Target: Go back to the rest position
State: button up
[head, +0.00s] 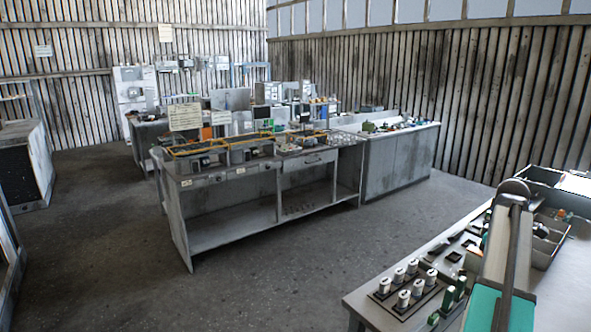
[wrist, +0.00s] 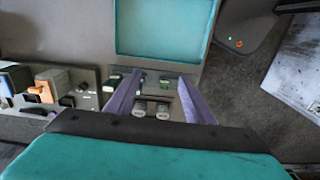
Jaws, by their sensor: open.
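My gripper (wrist: 158,80) shows in the wrist view with its two purple fingers spread apart and nothing between the tips. It hangs over a bench holding a dark tray (wrist: 172,86) with small white-topped cylinders (wrist: 140,114) and small green pieces. The cylinders appear between the fingers in the picture, with no visible contact. The height of the gripper above them is hard to tell. In the head view, the white-topped cylinders (head: 404,299) stand upright in a dark tray on the near right bench. I cannot make out my gripper's fingers there.
A fixture with orange and blue parts (wrist: 40,90) stands at left. Open floor (wrist: 238,90) shows at right. In the head view, a grey workbench (head: 225,190) stands across a clear floor (head: 260,275).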

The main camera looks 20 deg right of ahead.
jog(key=w+a+f+m, duration=0.1)
jog(key=w+a+f, duration=0.8)
jog(key=a, duration=0.4)
jog(key=w+a+f+m, duration=0.1)
jog(key=w+a+f, duration=0.5)
jog(key=a+f, duration=0.7)
jog(key=s+a+f, duration=0.1)
jog(key=a+f, duration=0.4)
jog(key=a, duration=0.5)
jog(key=s+a+f+m, duration=0.15)
jog(key=a+f, duration=0.25)
jog(key=a, duration=0.6)
jog(key=s+a+f, duration=0.2)
jog(key=a+f, duration=0.3)
jog(key=a, duration=0.4)
jog(key=s+a+f+g+b, duration=0.1)
jog(key=s+f+g+b, duration=0.4)
jog(key=s+f, duration=2.1)
notch_tip(320, 180, down, 4)
jog(key=b, duration=0.6)
jog(key=shift+g, duration=0.4)
